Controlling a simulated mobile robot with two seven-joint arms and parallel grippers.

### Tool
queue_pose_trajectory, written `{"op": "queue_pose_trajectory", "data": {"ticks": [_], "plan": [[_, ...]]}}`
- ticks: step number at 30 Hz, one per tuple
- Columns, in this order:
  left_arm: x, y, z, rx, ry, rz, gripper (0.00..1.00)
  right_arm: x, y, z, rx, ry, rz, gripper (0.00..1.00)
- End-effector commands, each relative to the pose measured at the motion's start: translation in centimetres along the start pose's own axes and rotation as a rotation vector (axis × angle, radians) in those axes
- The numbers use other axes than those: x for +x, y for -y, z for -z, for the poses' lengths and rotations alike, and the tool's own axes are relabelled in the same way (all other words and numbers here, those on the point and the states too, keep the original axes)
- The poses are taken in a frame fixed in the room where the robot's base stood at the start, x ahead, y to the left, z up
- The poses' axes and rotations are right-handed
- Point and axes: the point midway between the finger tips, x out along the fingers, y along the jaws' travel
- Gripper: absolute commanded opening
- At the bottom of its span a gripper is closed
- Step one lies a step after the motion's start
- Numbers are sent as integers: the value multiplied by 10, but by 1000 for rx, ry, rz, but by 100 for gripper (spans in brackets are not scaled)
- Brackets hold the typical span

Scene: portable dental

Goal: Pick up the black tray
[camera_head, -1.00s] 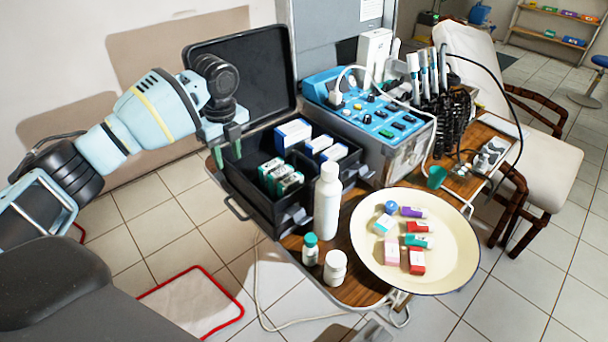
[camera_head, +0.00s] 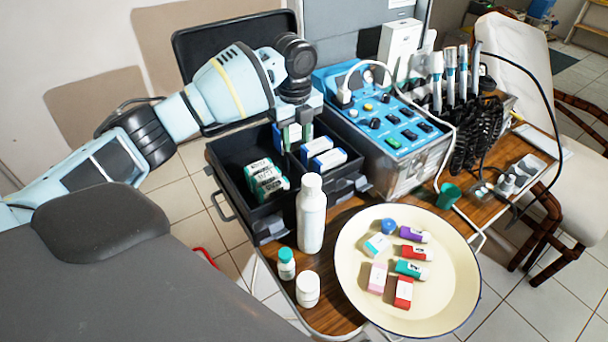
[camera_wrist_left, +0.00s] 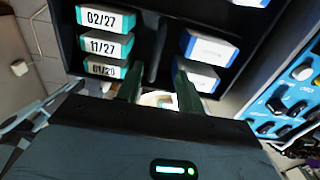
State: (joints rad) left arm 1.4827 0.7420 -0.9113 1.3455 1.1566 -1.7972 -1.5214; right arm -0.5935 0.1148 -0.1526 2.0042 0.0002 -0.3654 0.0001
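The black tray (camera_head: 232,160) sits on the wooden cart by the open black case lid (camera_head: 190,65). It is split into compartments holding green-white boxes (camera_head: 268,180) and blue-white boxes (camera_head: 322,158). My left gripper (camera_head: 297,132) is over the tray's middle, its two green fingers pointing down by the divider. In the left wrist view the fingers (camera_wrist_left: 158,90) are apart, with the tray's divider (camera_wrist_left: 153,45) running towards the gap between them. I cannot tell whether they touch the tray. My right gripper is not in view.
A blue control unit (camera_head: 385,115) stands close to the right of the tray. A white bottle (camera_head: 311,220) and two small bottles stand in front. A cream basin (camera_head: 450,285) with small boxes lies at the front right.

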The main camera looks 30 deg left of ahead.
Motion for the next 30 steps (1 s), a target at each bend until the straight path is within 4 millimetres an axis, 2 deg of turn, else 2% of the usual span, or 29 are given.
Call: {"op": "queue_pose_trajectory", "data": {"ticks": [4, 9, 16, 24, 30], "plan": [[6, 0, 0, 0, -1, -2, 37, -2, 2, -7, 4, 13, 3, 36], [24, -1, 0, 0, -1, -3, 37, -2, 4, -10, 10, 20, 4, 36], [30, -1, 1, 0, 0, -1, 37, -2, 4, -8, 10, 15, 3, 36], [67, -4, 5, -1, 0, -2, 37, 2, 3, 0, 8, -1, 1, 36], [78, -4, 5, 0, 1, 1, 37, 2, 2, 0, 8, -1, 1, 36]]}}
